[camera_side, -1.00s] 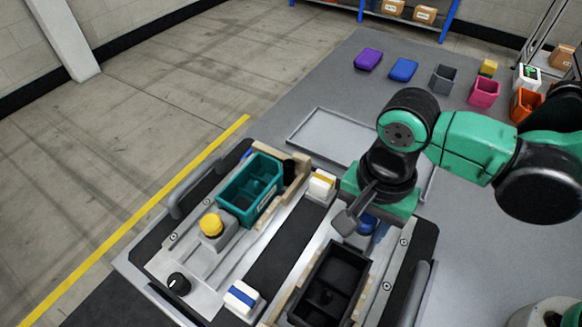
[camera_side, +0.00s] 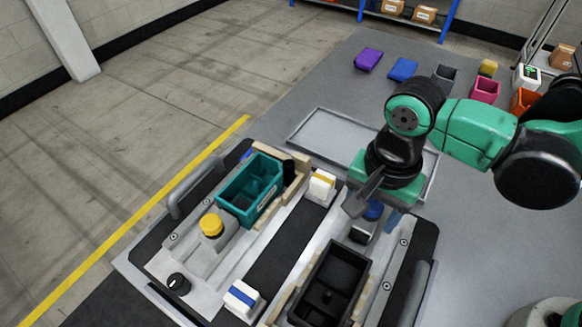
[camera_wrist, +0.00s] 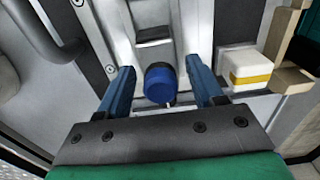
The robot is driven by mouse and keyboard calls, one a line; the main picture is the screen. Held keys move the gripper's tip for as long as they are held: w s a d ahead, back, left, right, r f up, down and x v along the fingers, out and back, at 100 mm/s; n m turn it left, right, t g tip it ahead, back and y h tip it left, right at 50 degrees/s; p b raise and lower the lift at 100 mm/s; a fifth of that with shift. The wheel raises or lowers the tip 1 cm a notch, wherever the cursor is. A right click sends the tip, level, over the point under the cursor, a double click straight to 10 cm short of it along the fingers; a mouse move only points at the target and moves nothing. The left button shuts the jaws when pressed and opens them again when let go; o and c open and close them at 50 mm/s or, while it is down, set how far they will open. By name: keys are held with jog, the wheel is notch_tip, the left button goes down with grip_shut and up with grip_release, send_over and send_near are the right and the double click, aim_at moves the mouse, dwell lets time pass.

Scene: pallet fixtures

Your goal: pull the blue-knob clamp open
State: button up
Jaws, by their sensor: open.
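The blue knob (camera_side: 373,210) of the clamp stands at the far end of the right-hand fixture, under my gripper in the side view. In the wrist view the blue knob (camera_wrist: 160,84) sits between my two blue fingers, with a gap on each side. My gripper (camera_wrist: 160,92) is open and holds nothing. A grey block with a dark pad (camera_wrist: 154,36) lies in line with the knob; it also shows in the side view (camera_side: 358,235), between the knob and the black bin (camera_side: 334,285). The knob's lower part is partly hidden.
A teal bin (camera_side: 250,190) and a yellow knob (camera_side: 211,225) are on the left-hand fixture. A white block with a yellow stripe (camera_side: 321,186) stands close to my gripper. A white block with a blue stripe (camera_side: 241,297) is at the front. A grey handle (camera_side: 193,187) edges the pallet.

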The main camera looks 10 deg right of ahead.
jog(key=shift+r, duration=4)
jog(key=w+d+n+t, duration=0.2)
jog(key=d+n+t, duration=0.5)
jog(key=d, duration=1.1)
jog(key=shift+w+r+n, duration=0.3)
jog(key=shift+r+n, duration=0.1)
jog(key=shift+n, duration=0.6)
